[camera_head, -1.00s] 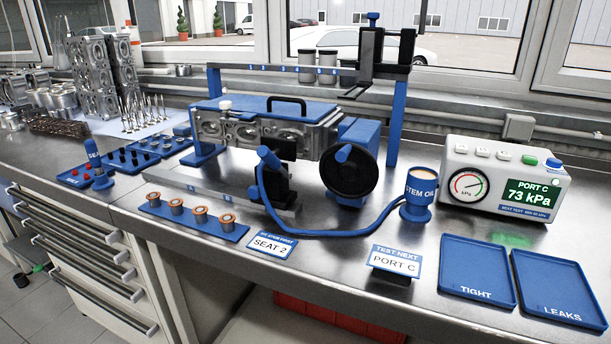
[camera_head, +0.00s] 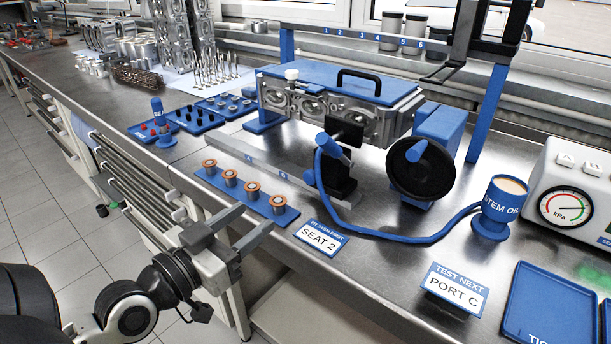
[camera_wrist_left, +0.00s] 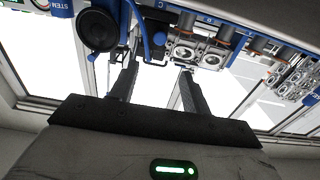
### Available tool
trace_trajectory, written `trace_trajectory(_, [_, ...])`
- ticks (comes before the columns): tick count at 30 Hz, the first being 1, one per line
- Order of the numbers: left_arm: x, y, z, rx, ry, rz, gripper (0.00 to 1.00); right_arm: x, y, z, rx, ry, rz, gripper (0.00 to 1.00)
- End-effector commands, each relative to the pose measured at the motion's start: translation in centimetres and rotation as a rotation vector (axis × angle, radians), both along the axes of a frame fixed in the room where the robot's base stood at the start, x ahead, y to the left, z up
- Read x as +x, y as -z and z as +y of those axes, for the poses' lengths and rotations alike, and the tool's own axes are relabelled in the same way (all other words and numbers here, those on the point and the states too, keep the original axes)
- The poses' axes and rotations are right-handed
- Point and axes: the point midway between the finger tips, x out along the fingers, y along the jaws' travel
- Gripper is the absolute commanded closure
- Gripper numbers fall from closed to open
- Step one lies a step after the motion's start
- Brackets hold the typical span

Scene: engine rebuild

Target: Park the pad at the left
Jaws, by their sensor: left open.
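A black block (camera_head: 345,131) with a blue handle (camera_head: 331,147) stands on a black carriage (camera_head: 337,182) on the low metal rail (camera_head: 245,160), against the front of the cylinder head (camera_head: 385,125). It looks like the pad; I cannot tell for certain. A blue hose (camera_head: 400,239) runs from it toward the oil cup. My left gripper (camera_head: 255,216) is open and empty, in front of the bench edge, left of and apart from the carriage. Its spread fingers also show in the left wrist view (camera_wrist_left: 160,70). My right gripper is not visible.
A blue strip of copper-coloured parts (camera_head: 286,214) lies between my left gripper and the rail. A SEAT 2 sign (camera_head: 319,235) stands right of it. A black disc (camera_head: 420,168), a STEM OIL cup (camera_head: 498,206) and a PORT C sign (camera_head: 455,289) are farther right.

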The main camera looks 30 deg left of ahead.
Motion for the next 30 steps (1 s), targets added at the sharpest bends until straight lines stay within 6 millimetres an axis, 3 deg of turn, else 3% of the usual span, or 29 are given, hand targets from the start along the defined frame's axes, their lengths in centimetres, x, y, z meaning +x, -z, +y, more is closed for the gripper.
trace_trajectory(21, [12.7,-0.1,-1.1,-0.004,0.0,0.001,0.53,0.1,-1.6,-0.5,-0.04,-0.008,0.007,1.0])
trace_trajectory(30, [14.6,0.1,-1.2,-0.002,0.001,0.004,0.53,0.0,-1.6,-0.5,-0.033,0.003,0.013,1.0])
